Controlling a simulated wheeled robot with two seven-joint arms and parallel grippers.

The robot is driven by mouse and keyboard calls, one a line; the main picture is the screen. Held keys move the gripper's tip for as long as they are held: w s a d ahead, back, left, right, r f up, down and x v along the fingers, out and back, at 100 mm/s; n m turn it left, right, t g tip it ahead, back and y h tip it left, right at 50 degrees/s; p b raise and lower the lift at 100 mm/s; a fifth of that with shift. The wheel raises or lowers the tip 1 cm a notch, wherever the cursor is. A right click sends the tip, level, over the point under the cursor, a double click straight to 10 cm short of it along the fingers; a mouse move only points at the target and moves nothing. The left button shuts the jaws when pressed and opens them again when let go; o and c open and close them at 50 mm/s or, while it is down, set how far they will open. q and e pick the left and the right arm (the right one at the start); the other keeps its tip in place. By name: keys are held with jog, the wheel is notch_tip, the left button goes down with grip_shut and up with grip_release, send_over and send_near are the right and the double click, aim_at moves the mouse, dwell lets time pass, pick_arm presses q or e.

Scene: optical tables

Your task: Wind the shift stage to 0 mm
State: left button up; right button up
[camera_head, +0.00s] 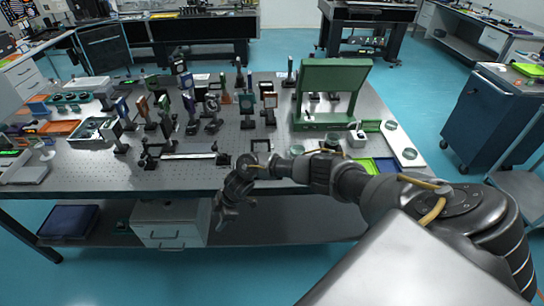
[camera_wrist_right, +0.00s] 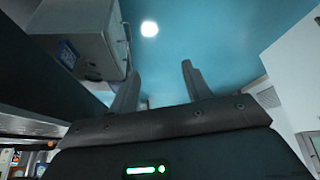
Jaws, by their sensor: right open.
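A long, low rail-like device (camera_head: 190,156) lies near the front edge of the optical table (camera_head: 260,178). It may be the shift stage, but its scale and knob are too small to make out. My right gripper (camera_head: 228,212) hangs past the table's front edge, below the tabletop, pointing down and apart from the device. In the right wrist view its two fingers (camera_wrist_right: 160,80) are spread with nothing between them, facing the blue floor. My left gripper does not show.
Several mounted optics (camera_head: 212,103) stand behind the device. A green frame (camera_head: 335,88) stands at the table's right. A white drawer unit (camera_head: 168,222) sits under the table, left of my right gripper. It also shows in the right wrist view (camera_wrist_right: 72,32).

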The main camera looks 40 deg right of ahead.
jog(key=d+r+h, duration=0.1)
jog(key=d+r, duration=0.3)
jog(key=d, duration=0.1)
jog(key=w+d+r+g+h, duration=0.1)
jog(key=d+r, duration=0.4)
jog(key=w+d+r+h, duration=0.1)
jog(key=d+r, duration=0.3)
jog(key=d, duration=0.1)
jog(key=shift+w+d+r+h+p, duration=0.1)
jog(key=shift+w+r+h+p, duration=0.2)
jog(key=shift+r, duration=0.1)
jog(key=s+d+r+m+g+h, duration=0.1)
jog(key=s+d+r+m+g, duration=0.15)
jog(key=d+r, duration=0.7)
pick_arm(q)
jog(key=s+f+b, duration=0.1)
jog(key=b, duration=0.1)
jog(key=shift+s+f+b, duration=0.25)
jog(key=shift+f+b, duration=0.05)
jog(key=shift+b, duration=0.1)
pick_arm(e)
jog(key=shift+m+t, duration=0.25)
jog(key=shift+t, duration=0.2)
jog(key=f, duration=0.7)
jog(key=w+f, duration=0.1)
jog(key=f, duration=0.3)
jog(key=shift+d+f, duration=0.3)
jog(key=shift+d, duration=0.1)
jog(key=c, duration=1)
